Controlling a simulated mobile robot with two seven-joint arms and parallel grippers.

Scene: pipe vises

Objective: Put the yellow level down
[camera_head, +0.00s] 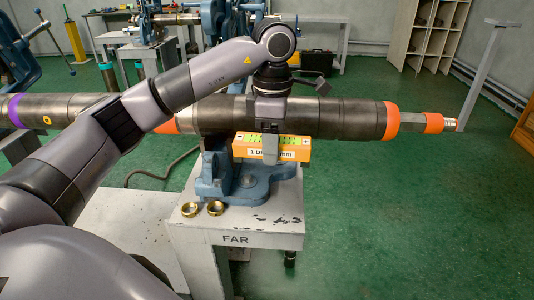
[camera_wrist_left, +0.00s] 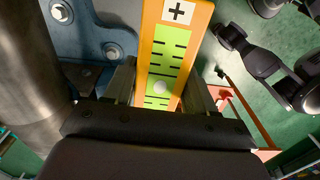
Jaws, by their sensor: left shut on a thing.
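The yellow level (camera_head: 298,149) is an orange-yellow bar with a green scale on top and a label on its side. It is in front of the long dark pipe (camera_head: 345,118), above the blue vise base (camera_head: 240,187). My left gripper (camera_head: 270,150) reaches down over the pipe and is shut on the level near its middle. In the left wrist view, the level (camera_wrist_left: 172,60) passes between the two fingers of the gripper (camera_wrist_left: 160,92), its plus-marked end pointing up. I cannot tell whether the level touches anything below.
The vise stands on a white stand (camera_head: 235,225) marked FAR. Two brass rings (camera_head: 190,209) lie at its front left. The pipe has orange bands and extends far to the right. A white post (camera_head: 482,75) stands behind its right end. Green floor on the right is clear.

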